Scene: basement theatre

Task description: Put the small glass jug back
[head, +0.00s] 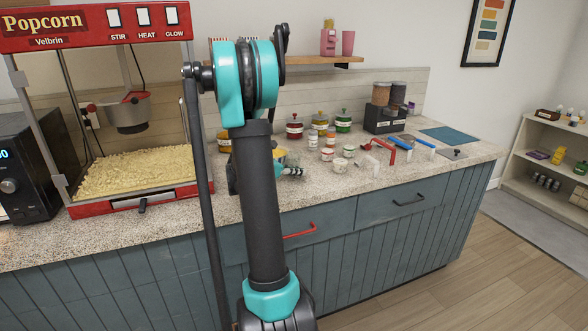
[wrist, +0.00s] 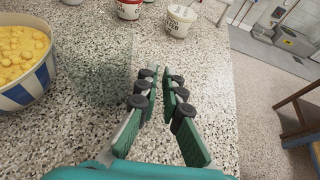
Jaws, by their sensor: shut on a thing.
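My gripper (wrist: 160,72) is low over the speckled counter in the wrist view, its green fingers with dark pads drawn close together. A faint, clear, greyish shape, which looks like the small glass jug (wrist: 102,72), shows just left of the fingers; its outline and the held part are hard to make out. In the head view the fingers of my gripper (head: 293,171) show just right of my arm, which hides most of the hand. I cannot pick out the jug there.
A striped bowl of yellow popcorn (wrist: 22,60) stands close on the left. A white tub (wrist: 180,20) and a red one (wrist: 128,8) stand ahead. The counter's edge is to the right. The popcorn machine (head: 130,190) is left; several jars and scoops stand right.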

